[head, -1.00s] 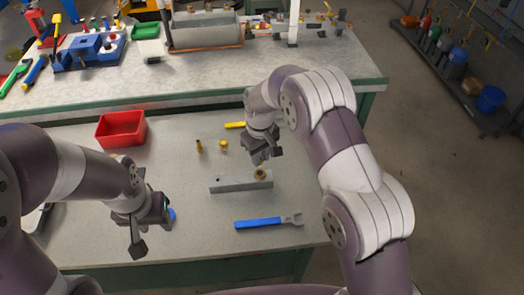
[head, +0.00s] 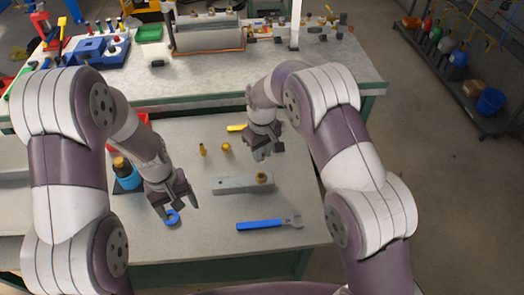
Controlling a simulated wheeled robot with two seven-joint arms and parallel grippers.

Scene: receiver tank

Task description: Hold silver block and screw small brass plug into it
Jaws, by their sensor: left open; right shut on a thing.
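The silver block (head: 230,186) lies flat on the near bench. A brass fitting (head: 262,178) sits on its right end. A slim brass plug (head: 203,149) and a wider brass piece (head: 226,147) stand on the bench behind the block. My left gripper (head: 178,208) is open and empty, left of the block, with its fingers down close to a blue ring. My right gripper (head: 261,154) is shut above and behind the block's right end, apart from it. What its jaws hold is too small to make out.
A blue-handled wrench (head: 262,225) lies in front of the block. The blue ring (head: 172,217) is by my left gripper. A yellow-handled item (head: 236,128) lies behind the brass pieces.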

